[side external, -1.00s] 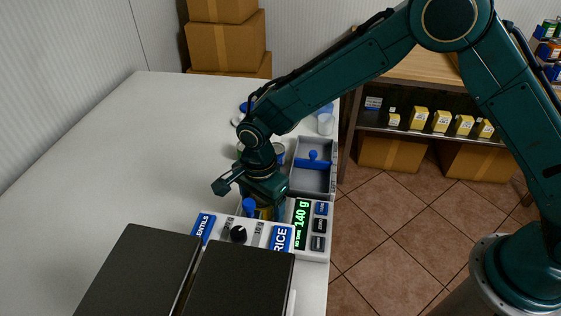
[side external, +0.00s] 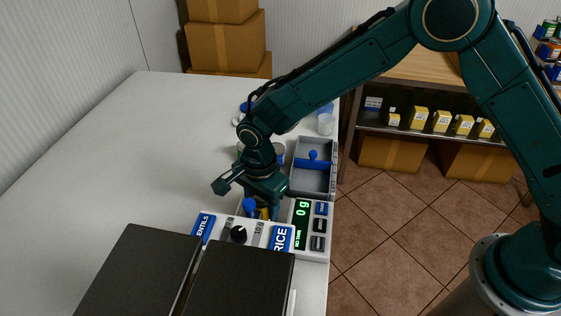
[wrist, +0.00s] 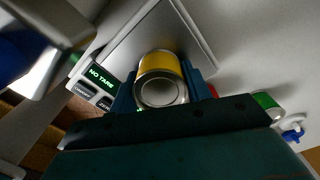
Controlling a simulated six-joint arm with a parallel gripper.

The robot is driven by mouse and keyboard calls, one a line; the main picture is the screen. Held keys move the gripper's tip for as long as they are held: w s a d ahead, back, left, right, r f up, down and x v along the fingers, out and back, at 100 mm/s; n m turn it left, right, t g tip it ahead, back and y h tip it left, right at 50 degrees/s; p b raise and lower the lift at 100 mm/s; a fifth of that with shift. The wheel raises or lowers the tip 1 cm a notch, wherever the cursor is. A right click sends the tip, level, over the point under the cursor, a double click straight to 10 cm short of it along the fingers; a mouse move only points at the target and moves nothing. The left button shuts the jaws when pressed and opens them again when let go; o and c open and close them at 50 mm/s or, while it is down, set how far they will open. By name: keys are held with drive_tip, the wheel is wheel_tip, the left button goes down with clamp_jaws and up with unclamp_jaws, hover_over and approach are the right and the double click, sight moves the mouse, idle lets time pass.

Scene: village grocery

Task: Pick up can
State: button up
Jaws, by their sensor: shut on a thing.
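The can (wrist: 160,66) has a yellow band and a bare metal end in the wrist view. My gripper (wrist: 161,86) is shut on it, with a blue finger on each side. In the side view my gripper (side external: 262,208) is over the weighing scale (side external: 316,252), and only a little yellow of the can (side external: 263,214) shows below it. The scale's display (side external: 302,211) reads 0 g. The scale's pale plate (wrist: 132,48) shows behind the can in the wrist view. The gap between can and plate is hard to see.
Two dark-lidded bins (side external: 236,284) labelled lentils and rice stand in front. A grey tray (side external: 331,180) with a blue-handled piece sits behind the scale. A green can (wrist: 265,101) stands nearby. The counter's left (side external: 110,170) is clear.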

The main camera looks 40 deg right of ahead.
wheel_tip(320, 180, up, 20)
idle(0.7)
drive_tip(key=shift+w+d, duration=0.1)
idle(0.4)
drive_tip(key=w+d+f+n, duration=0.2)
drive_tip(key=d+f, duration=0.3)
drive_tip(key=d, duration=0.3)
drive_tip(key=w+d+f+n, duration=0.1)
drive_tip(key=w+d+f, duration=0.4)
drive_tip(key=d, duration=0.3)
drive_tip(key=w+d+f+n, duration=0.2)
drive_tip(key=w+d+f, duration=0.2)
drive_tip(key=d+f, duration=0.2)
drive_tip(key=shift+d+n, duration=0.3)
drive_tip(key=shift+d, duration=0.85)
drive_tip(key=shift+w+f, duration=0.1)
drive_tip(key=shift+f, duration=0.05)
drive_tip(key=shift+f, duration=3.4)
drive_tip(key=shift+f, duration=0.45)
